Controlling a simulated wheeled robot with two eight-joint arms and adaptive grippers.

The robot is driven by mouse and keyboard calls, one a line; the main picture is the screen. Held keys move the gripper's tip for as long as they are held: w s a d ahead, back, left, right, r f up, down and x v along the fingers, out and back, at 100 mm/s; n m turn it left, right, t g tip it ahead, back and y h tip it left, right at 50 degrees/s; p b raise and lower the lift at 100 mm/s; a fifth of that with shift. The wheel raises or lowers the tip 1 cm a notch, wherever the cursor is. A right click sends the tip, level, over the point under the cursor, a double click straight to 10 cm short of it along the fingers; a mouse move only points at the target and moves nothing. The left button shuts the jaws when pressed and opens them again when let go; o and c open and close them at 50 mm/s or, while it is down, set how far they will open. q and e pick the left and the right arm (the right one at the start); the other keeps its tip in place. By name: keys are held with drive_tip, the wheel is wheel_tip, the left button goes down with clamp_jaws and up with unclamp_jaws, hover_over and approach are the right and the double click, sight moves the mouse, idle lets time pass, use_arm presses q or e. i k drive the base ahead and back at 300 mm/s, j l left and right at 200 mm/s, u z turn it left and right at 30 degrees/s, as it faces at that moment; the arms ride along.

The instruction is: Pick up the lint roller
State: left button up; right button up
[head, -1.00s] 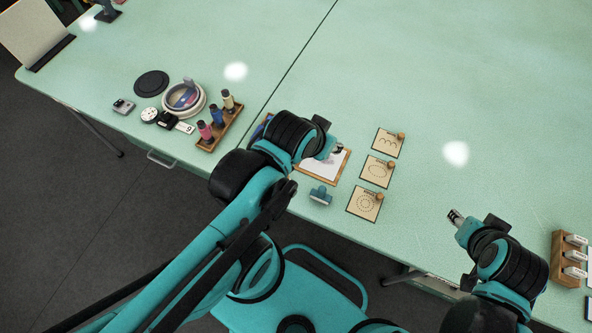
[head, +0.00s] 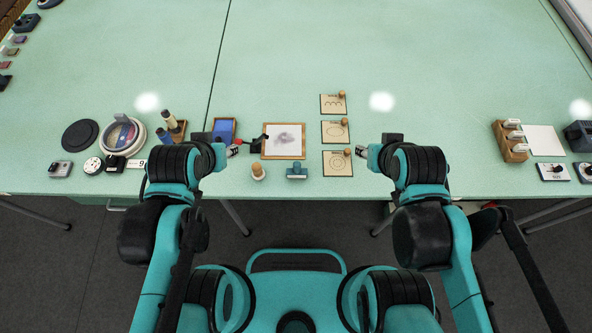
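A small teal tool (head: 297,172) with a short handle and a wider bar lies near the front edge of the table, just below the wood-framed board. It looks most like the lint roller, but it is too small to be sure. My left gripper (head: 233,151) is left of it, over the table beside the blue tray. My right gripper (head: 362,151) is to its right, beside the pattern cards. Both are apart from the teal tool and seem to hold nothing. Their finger gaps are too small to make out.
A wood-framed board (head: 283,141) with a grey smudge lies behind the teal tool. A white, wood-knobbed piece (head: 258,171) and a dark tool (head: 258,144) are to the left. A card (head: 337,163) with a wooden knob is to the right. The table behind is clear.

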sight(297, 171)
drive_tip(key=l+u, duration=0.25)
drive_tip(key=u, duration=0.15)
drive_tip(key=k+l+u, duration=0.15)
drive_tip(key=u, duration=0.2)
drive_tip(key=k+l+u, duration=0.15)
drive_tip(key=u, duration=0.25)
